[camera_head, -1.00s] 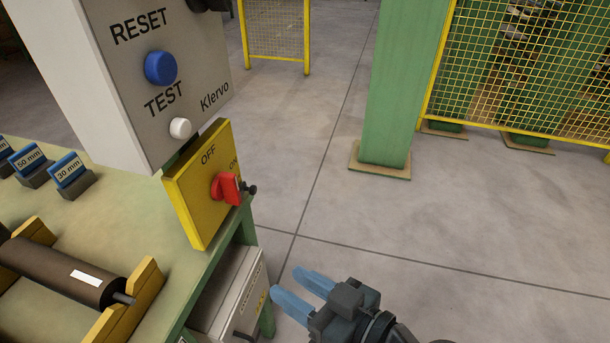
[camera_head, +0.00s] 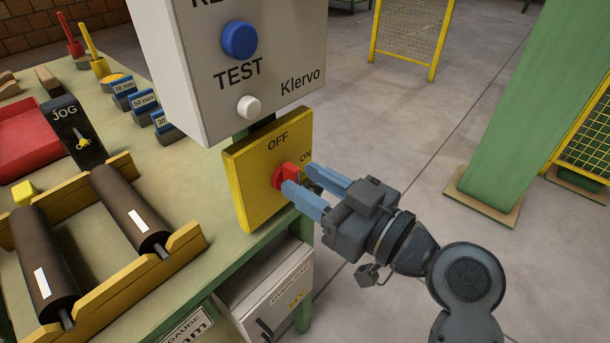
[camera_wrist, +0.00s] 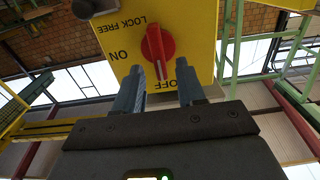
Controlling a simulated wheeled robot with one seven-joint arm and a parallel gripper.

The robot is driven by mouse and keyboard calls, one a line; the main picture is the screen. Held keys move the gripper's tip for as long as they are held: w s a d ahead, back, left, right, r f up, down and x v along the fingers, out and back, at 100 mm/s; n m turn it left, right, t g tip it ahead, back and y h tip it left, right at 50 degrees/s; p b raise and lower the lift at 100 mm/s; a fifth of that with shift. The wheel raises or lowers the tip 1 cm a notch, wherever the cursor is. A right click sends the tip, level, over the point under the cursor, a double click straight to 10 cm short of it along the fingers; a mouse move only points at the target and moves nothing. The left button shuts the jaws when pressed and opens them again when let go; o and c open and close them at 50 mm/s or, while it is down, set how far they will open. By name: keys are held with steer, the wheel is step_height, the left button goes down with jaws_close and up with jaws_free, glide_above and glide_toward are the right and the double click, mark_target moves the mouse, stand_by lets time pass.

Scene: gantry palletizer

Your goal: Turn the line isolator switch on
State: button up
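The line isolator switch is a red knob (camera_head: 287,176) on a yellow plate (camera_head: 246,193) under the grey Klervo box. In the wrist view the knob (camera_wrist: 158,45) appears upside down, its handle lined up with the OFF label; ON is to one side, and LOCK FREE is printed further away. My gripper (camera_head: 302,179) is open, its two blue fingers pointing at the knob. In the wrist view the fingertips (camera_wrist: 158,70) lie on either side of the knob's OFF end, with gaps visible. The near finger partly hides the knob in the head view. I cannot tell any contact.
The Klervo box (camera_head: 240,80), with a blue button and a white TEST button, overhangs the plate. The green bench (camera_head: 200,160) with rollers and gauge blocks is at left. A grey cabinet (camera_head: 270,290) sits below. Open floor and a green post (camera_head: 515,120) are at right.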

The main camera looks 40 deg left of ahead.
steer(key=shift+a, duration=0.85)
steer(key=shift+c, duration=0.3)
jaws_close()
